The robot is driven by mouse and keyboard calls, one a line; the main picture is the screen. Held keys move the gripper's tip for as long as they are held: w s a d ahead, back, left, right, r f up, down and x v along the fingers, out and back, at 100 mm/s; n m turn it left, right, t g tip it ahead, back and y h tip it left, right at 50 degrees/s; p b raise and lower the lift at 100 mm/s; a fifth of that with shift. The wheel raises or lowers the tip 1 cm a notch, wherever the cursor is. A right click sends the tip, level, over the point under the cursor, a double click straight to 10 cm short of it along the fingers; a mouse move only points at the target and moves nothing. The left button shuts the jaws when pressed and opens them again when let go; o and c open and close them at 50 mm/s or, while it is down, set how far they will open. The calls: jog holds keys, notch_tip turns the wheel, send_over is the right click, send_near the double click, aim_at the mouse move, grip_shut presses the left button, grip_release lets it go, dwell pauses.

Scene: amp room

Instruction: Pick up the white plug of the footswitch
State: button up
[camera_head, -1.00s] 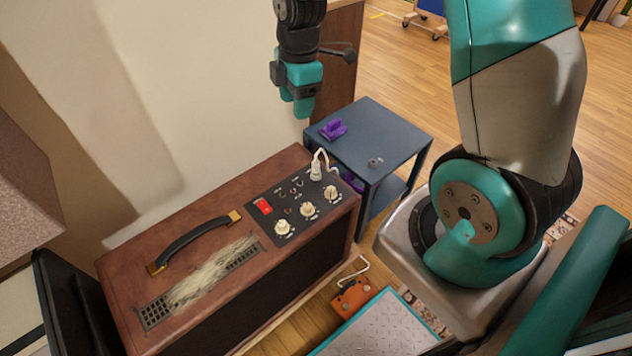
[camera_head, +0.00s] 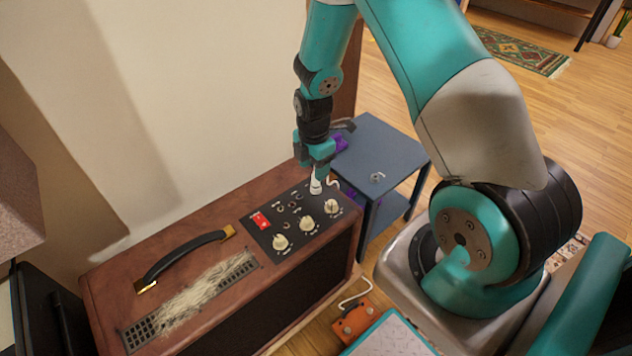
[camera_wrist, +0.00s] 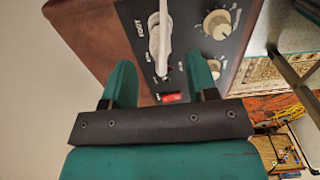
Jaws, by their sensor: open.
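The white plug (camera_head: 316,186) stands upright in the black control panel (camera_head: 284,226) on top of the brown amp (camera_head: 190,252). Its white cord runs off to the right behind the amp. My gripper (camera_head: 316,172) is right above the plug, pointing down, with its fingers open. In the wrist view the plug (camera_wrist: 158,40) lies beyond and between the two teal fingertips (camera_wrist: 160,82), and the fingers do not visibly grip it. An orange footswitch (camera_head: 353,322) lies on the floor in front of the amp, with a white cord at it.
Cream knobs (camera_head: 306,223) and a red switch (camera_head: 260,220) are close to the plug. A black handle (camera_head: 183,258) rises from the amp top. A blue side table (camera_head: 385,150) with a purple object (camera_head: 340,143) stands just behind the amp's right end. A wall is behind.

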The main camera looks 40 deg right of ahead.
aim_at(316, 186)
jog(key=f, duration=0.3)
jog(key=f+b, duration=0.1)
jog(key=f, duration=0.1)
jog(key=shift+d+f, duration=0.1)
jog(key=shift+d, duration=0.15)
jog(key=shift+c, duration=0.4)
grip_shut()
